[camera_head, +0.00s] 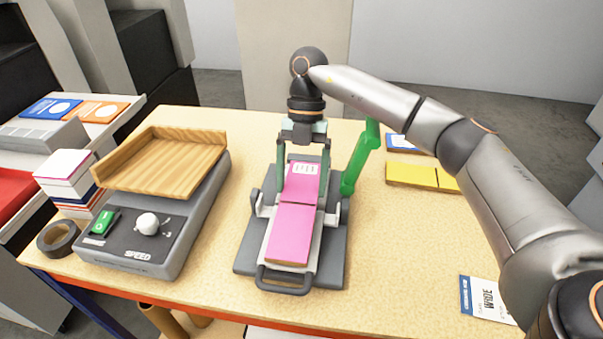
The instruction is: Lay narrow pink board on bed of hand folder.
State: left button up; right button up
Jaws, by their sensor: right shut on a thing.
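The narrow pink board (292,232) has a crease across its middle and a small white label near its far end. It lies lengthwise over the bed of the hand folder (337,256), a grey device with a green lever (359,160) raised at its right. I cannot tell whether the board rests fully on the bed. My right gripper (302,178) comes down from above at the board's far end, with its fingers on either side, shut on the board. My left gripper is not in view.
A grey machine with a SPEED dial (148,223) and a wooden tray (165,160) stands on the left. Yellow boards (412,175) and a WIDE card (484,298) lie on the right. A tape roll (58,238) sits at the left edge.

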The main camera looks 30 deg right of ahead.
jog(key=shift+f, duration=0.55)
dwell(0.6)
jog(key=o, duration=1.1)
jog(key=v, duration=0.5)
jog(key=shift+w+r, duration=0.15)
jog(key=shift+r, duration=0.05)
jog(key=p+v, duration=0.1)
jog(key=v, duration=0.6)
jog(key=shift+p, duration=0.4)
